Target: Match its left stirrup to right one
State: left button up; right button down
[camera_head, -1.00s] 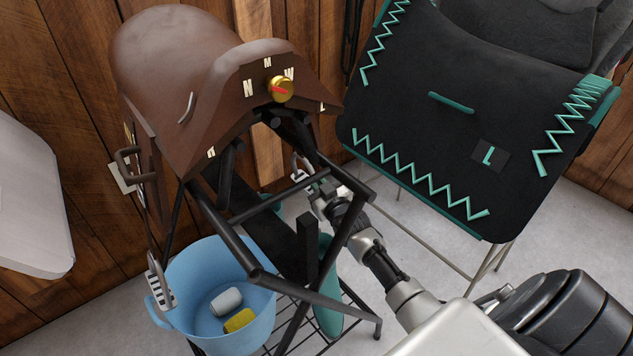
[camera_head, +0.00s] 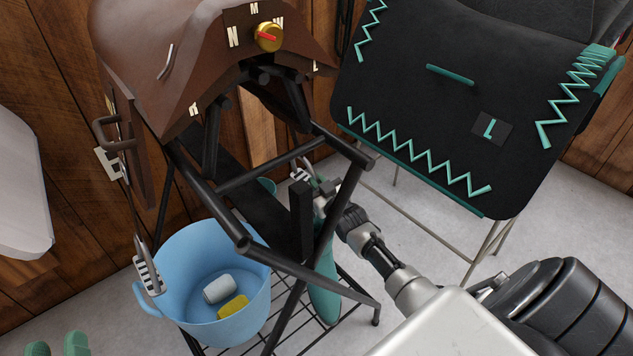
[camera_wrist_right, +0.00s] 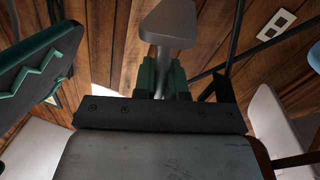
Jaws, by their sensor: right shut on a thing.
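A brown saddle (camera_head: 165,60) with a gold dial (camera_head: 267,37) sits on a black folding rack (camera_head: 250,185). Its left stirrup (camera_head: 148,272), pale metal with a slotted tread, hangs on a strap at the picture's left, beside the blue bucket's rim. My right gripper (camera_head: 308,182) is shut on the right stirrup (camera_head: 298,173), below the saddle and behind the rack's front legs. In the right wrist view, the grey stirrup (camera_wrist_right: 168,25) stands between the green fingers. My left gripper (camera_head: 57,346) shows only two green fingertips, spread apart and empty, at the bottom left, away from the left stirrup.
A blue bucket (camera_head: 180,318) holding a grey block (camera_head: 220,288) and a yellow block (camera_head: 233,307) stands at the rack's left. A black pad with teal zigzags (camera_head: 420,110) hangs on a stand at the right. A pale rounded object (camera_head: 22,190) is at the left edge.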

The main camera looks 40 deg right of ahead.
jog(key=shift+f, duration=0.15)
pick_arm(q)
jog(key=shift+s+r+t, duration=0.15)
jog(key=shift+r+t, duration=0.35)
pick_arm(e)
jog(key=c, duration=1.2)
grip_release()
jog(key=shift+d+f, duration=0.1)
jog(key=shift+f, duration=0.05)
